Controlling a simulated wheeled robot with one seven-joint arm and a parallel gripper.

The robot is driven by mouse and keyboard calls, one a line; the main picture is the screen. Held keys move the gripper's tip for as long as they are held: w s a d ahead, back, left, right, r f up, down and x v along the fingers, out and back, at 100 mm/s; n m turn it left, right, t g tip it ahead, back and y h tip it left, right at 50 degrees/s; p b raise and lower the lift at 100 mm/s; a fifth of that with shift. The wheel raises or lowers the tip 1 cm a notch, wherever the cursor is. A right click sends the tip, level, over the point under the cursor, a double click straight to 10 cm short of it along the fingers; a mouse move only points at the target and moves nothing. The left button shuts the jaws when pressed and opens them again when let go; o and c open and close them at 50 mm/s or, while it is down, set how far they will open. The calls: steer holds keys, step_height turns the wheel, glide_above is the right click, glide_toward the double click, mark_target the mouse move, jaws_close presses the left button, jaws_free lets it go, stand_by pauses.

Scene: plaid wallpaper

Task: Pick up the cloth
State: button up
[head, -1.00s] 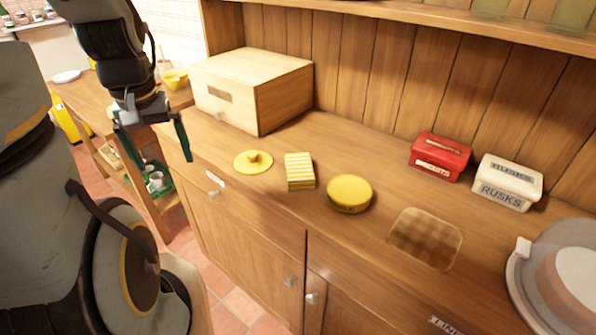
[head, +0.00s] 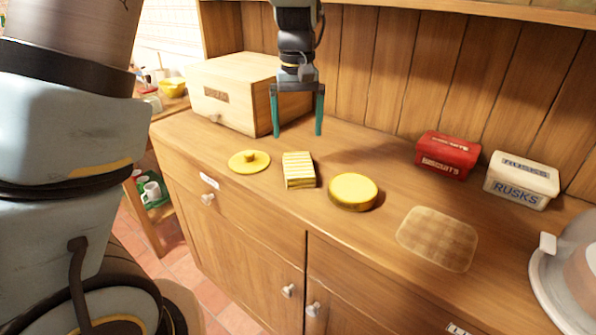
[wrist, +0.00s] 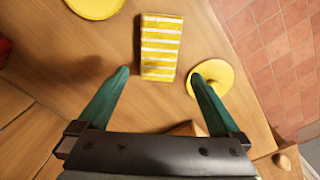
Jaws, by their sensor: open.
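A folded cloth with yellow and white stripes (head: 299,170) lies on the wooden counter between a yellow knobbed lid and a yellow round tin. It also shows in the wrist view (wrist: 160,48), just beyond the fingertips and roughly centred between them. My gripper (head: 298,134) is open and empty, pointing down above the counter, with its green fingers apart. In the head view it hangs above and behind the cloth, not touching it. The wrist view shows both fingers of my gripper (wrist: 160,74) spread wider than the cloth.
The yellow lid (head: 249,162) is left of the cloth, the yellow tin (head: 353,191) right. A wooden box (head: 232,98) stands behind. A brown checked square (head: 438,238), red biscuit tin (head: 447,155) and white rusks tin (head: 521,181) are further right. A shelf (head: 480,12) overhangs the back.

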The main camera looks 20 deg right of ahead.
mark_target(298, 163)
steer(key=f+p, duration=0.1)
steer(key=f, duration=0.7)
steer(key=shift+s+f+p, duration=0.2)
steer(key=shift+f+p, duration=0.15)
steer(key=shift+c, duration=0.2)
steer(key=c, duration=1.3)
step_height(298, 163, up, 10)
steer(key=shift+r+b, duration=0.1)
steer(key=shift+b, duration=0.65)
